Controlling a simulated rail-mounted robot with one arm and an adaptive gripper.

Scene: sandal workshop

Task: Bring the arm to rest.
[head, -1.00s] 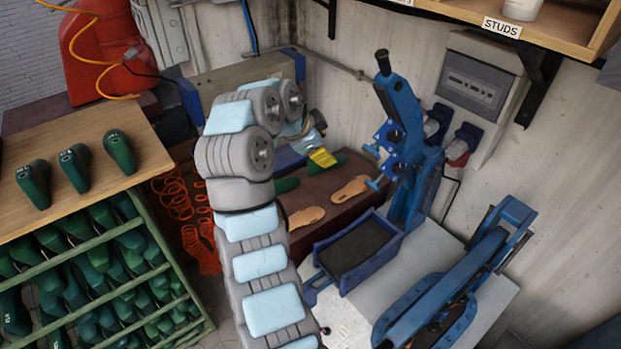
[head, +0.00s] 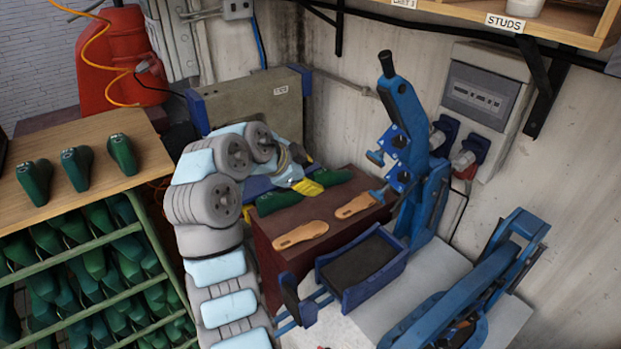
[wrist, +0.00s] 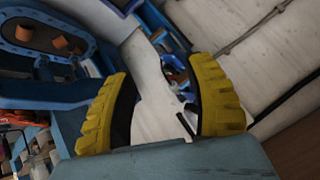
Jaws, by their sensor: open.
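My arm rises from the bottom of the head view and bends over at the top. My gripper (head: 308,187) is at its end, with yellow fingers, above the dark brown bench top near the green lasts. In the wrist view my gripper (wrist: 165,112) shows two yellow ribbed fingers spread apart. Nothing is between the fingers; the pale wall and blue machine parts show beyond them.
Two tan insoles (head: 301,235) and green lasts (head: 283,204) lie on the brown bench (head: 264,262). A blue press (head: 412,150) and a blue tray (head: 361,262) stand to the right. A rack of green lasts (head: 95,265) is at left.

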